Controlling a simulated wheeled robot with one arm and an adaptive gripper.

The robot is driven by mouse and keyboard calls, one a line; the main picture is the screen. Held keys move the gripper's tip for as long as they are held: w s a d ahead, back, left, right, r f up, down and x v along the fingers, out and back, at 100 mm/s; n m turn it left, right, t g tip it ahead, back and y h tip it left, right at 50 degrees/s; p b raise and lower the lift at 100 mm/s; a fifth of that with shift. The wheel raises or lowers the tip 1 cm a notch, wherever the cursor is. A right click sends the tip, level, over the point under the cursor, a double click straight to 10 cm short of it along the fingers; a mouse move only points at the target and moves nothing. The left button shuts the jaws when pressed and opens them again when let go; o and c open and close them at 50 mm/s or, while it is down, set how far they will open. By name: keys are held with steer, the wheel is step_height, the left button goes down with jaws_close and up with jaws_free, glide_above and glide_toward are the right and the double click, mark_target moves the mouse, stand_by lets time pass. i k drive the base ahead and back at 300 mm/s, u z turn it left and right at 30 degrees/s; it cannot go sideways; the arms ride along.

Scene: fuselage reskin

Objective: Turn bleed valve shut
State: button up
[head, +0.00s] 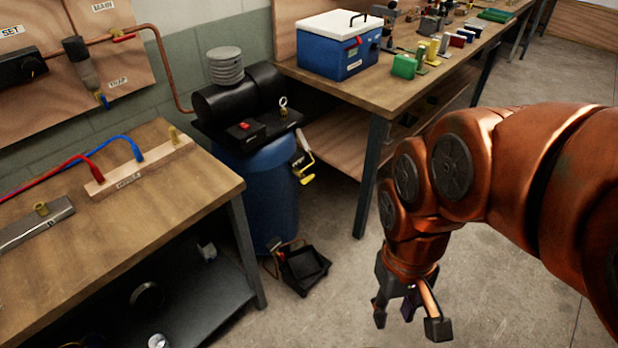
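A blue air tank (268,200) with a black compressor (235,98) on top stands on the floor between the two benches. A yellow-ended handle (307,179) with a pale tag hangs at the tank's right side; it may be the bleed valve, but no label that I can read confirms this. A small blue-and-yellow fitting (102,100) sits under the bowl on the wall board. My gripper (409,322) points down over the floor, right of the tank and apart from it. Its fingers are spread, with nothing visibly held.
A wooden bench (215,185) with red and blue hoses is at left. Another bench (400,88) bears a blue cooler (338,45) and several small parts; its leg (369,178) stands between the tank and my arm. A black tray (303,268) lies at the tank's foot.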

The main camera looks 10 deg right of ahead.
mark_target(306, 179)
steer(key=k, duration=0.65)
steer(key=i, duration=1.1)
steer(key=u, duration=0.75)
